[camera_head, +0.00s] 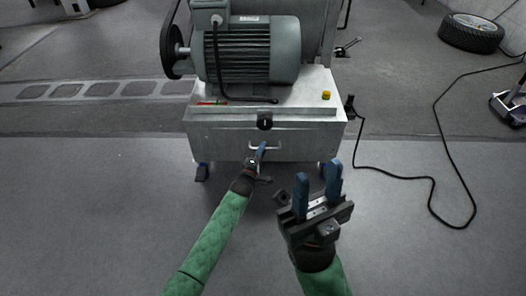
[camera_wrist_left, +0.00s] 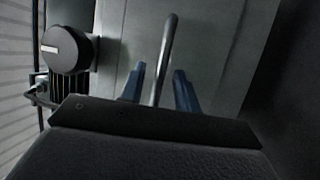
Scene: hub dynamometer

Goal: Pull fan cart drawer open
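The fan cart (camera_head: 320,112) is a grey metal box on wheels with a large electric motor (camera_head: 255,52) on top. Its drawer front (camera_head: 215,142) looks flush with the cart body. A light metal bar handle (camera_head: 273,148) sits in the middle of the drawer front. My left gripper (camera_head: 261,150) is at the handle. In the left wrist view, the handle (camera_wrist_left: 167,45) runs between the two blue fingers (camera_wrist_left: 157,88), with a gap visible on both sides. My right gripper (camera_head: 318,190) is open and empty in front of the cart, its fingers pointing up.
A black round knob (camera_head: 264,121) sits above the handle. A black cable (camera_head: 400,177) loops on the floor to the right. A tyre (camera_head: 470,33) lies at the back right. The floor in front of the drawer is clear apart from my arms.

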